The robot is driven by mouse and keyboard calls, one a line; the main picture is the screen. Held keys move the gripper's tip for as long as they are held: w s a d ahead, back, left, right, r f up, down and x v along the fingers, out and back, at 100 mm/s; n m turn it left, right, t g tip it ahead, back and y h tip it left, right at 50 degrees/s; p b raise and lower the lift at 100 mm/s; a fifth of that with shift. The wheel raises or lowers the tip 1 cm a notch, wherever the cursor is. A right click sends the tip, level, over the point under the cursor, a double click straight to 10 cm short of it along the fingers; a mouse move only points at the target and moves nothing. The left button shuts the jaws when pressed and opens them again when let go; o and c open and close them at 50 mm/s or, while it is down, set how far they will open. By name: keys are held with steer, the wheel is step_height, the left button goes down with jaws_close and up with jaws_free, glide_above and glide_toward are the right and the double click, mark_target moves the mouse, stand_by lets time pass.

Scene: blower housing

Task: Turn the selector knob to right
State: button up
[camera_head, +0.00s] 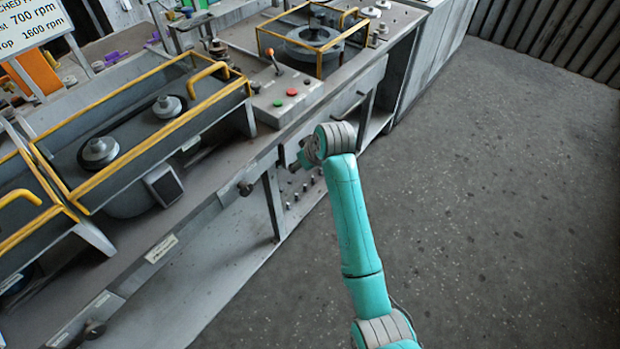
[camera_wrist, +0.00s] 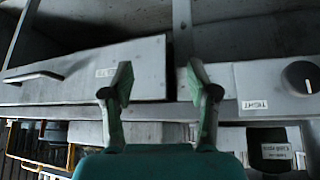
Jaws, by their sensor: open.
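A dark round knob (camera_head: 245,188) sits on the front face of the bench, left of my gripper in the head view. In the wrist view, a dark round knob (camera_wrist: 300,77) with a small white mark shows at the right edge, on a pale panel. My gripper (camera_wrist: 162,92) is open and empty, with its two green fingers well apart. It faces the bench front, with the knob off to the right of both fingers in the wrist view. In the head view, my gripper (camera_head: 303,160) is small and partly hidden by my wrist.
A small label (camera_wrist: 254,104) is on the knob's panel, and a drawer front with a handle (camera_wrist: 35,78) is at left. A control box (camera_head: 285,95) with red and green buttons and a lever stands on the bench. Open floor (camera_head: 500,190) lies right.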

steer(key=shift+t, duration=0.3)
steer(key=shift+s+d+f, duration=0.4)
steer(key=shift+s+f, duration=0.2)
steer(key=shift+f, duration=0.2)
steer(key=shift+s+d+f, duration=0.4)
steer(key=shift+s+f, duration=0.2)
steer(key=shift+f, duration=0.15)
steer(key=shift+f, duration=0.1)
steer(key=s+d+f+m+t+h, duration=0.1)
steer(key=s+d+f, duration=0.3)
steer(key=s, duration=0.4)
steer(key=s+d+f+m+t, duration=0.2)
steer(key=s+d+f, duration=0.25)
steer(key=s, duration=0.45)
steer(key=s+d+f+m+t+h, duration=0.1)
steer(key=s+d+f, duration=0.3)
steer(key=s, duration=0.4)
steer(key=s+d+r+m+t, duration=0.1)
steer(key=s+d+r, duration=0.1)
steer(key=s+r, duration=0.4)
steer(key=s+d+r+m+t+h, duration=0.1)
steer(key=s+d+r+t, duration=0.1)
steer(key=s+r, duration=0.5)
steer(key=s+d+r+m+t, duration=0.1)
steer(key=s+r, duration=0.5)
steer(key=s, duration=0.9)
steer(key=shift+s+d+r+t+h, duration=0.2)
steer(key=shift+d+r+t+h, duration=0.1)
steer(key=shift+d+t, duration=0.15)
